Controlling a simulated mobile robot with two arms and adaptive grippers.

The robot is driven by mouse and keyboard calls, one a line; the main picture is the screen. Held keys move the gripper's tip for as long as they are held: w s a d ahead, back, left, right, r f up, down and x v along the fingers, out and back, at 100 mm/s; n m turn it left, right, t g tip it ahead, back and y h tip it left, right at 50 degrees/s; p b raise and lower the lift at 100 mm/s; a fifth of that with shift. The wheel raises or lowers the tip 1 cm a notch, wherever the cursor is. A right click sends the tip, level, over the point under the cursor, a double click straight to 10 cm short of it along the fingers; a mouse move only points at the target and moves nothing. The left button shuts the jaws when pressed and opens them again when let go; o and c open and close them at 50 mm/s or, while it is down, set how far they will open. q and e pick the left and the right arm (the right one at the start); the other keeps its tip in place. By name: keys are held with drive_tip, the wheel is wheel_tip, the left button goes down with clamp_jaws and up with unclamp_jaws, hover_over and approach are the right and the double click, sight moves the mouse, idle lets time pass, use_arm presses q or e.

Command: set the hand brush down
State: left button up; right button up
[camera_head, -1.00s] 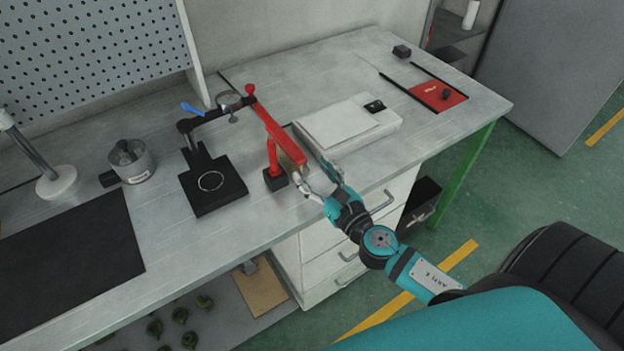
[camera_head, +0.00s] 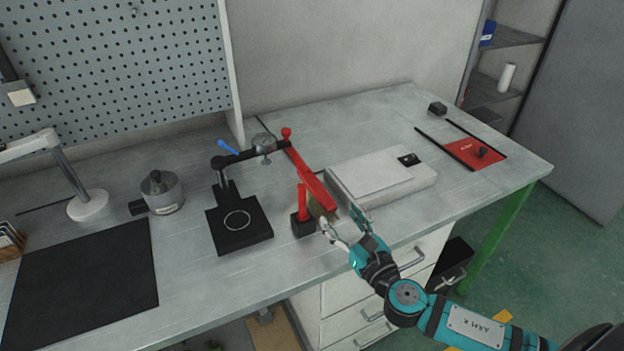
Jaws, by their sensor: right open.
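The hand brush (camera_head: 312,181) appears as a long red piece with a tan bristle strip along its near end. It slants across the bench between the black-based stand and the white box. My right gripper (camera_head: 340,218) is at the brush's near end, fingers apart, one on each side of that end. I cannot tell whether a finger touches it, or whether the brush rests fully on the bench. A red post on a small black block (camera_head: 304,227) stands close to the brush's left side and overlaps it in view. My left gripper is not in view.
A black stand with a dial gauge (camera_head: 240,225) is left of the brush. A white box (camera_head: 380,178) is close on the right, a red mat (camera_head: 472,153) farther right. A metal pot (camera_head: 162,192) and black mat (camera_head: 80,285) are left. Bare bench lies in front of the stand.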

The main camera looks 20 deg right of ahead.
sight(319, 189)
drive_tip(key=w, duration=0.6)
drive_tip(key=w+p, duration=0.1)
drive_tip(key=w, duration=0.3)
drive_tip(key=shift+w+a, duration=0.1)
drive_tip(key=shift+a, duration=0.2)
clamp_jaws()
